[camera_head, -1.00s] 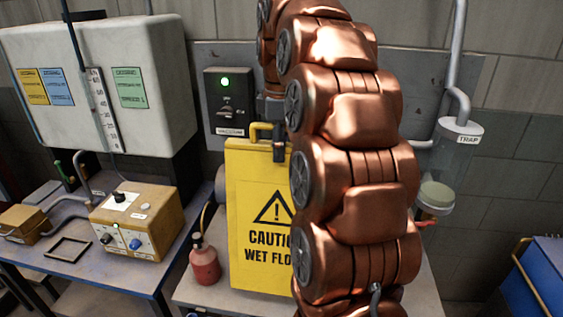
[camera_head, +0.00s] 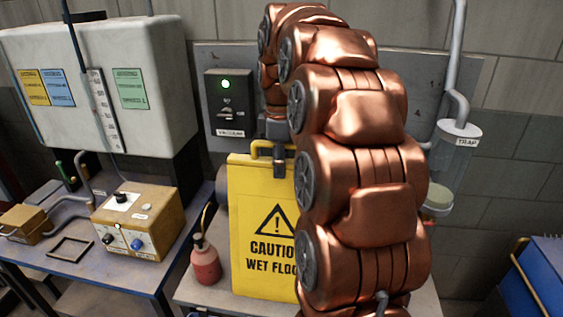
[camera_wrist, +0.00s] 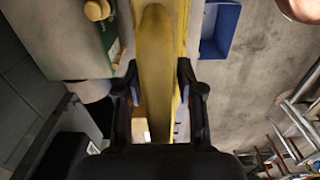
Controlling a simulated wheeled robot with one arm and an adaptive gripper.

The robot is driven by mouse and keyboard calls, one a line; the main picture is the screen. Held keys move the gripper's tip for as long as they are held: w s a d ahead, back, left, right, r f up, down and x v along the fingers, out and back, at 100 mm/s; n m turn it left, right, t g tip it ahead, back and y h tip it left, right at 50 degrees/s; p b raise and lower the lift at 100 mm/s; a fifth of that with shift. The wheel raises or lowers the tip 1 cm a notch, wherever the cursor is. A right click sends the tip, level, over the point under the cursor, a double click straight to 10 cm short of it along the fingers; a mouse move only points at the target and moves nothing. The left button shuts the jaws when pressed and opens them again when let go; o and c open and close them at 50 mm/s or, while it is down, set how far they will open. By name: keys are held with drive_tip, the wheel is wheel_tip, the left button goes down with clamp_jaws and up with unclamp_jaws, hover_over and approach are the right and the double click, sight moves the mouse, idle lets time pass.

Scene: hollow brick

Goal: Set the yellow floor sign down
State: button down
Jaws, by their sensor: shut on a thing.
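The yellow floor sign (camera_head: 262,225) hangs upright below my gripper (camera_head: 279,165), its "CAUTION WET FLOOR" face toward the head camera. My arm covers its right side. My gripper is shut on the handle at the sign's top; in the wrist view the gripper's two dark fingers (camera_wrist: 158,88) lie on either side of the yellow handle (camera_wrist: 156,60). The sign's lower edge shows in front of the grey bench top (camera_head: 215,293). I cannot tell whether it touches the bench.
A red bottle (camera_head: 205,263) stands on the bench just left of the sign. A yellow control box (camera_head: 138,222) sits on the left table. A wall switch box (camera_head: 230,103) with a green light is behind. A clear trap cylinder (camera_head: 455,150) is at right, beyond my arm.

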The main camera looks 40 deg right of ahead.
drive_tip(key=c, duration=0.7)
unclamp_jaws()
drive_tip(key=shift+r, duration=0.1)
drive_tip(key=shift+w+r+b, duration=0.1)
drive_tip(key=shift+r+b, duration=0.65)
drive_tip(key=shift+r, duration=1.4)
wheel_tip(320, 180, up, 8)
drive_tip(key=p, duration=0.6)
drive_tip(key=shift+f, duration=0.2)
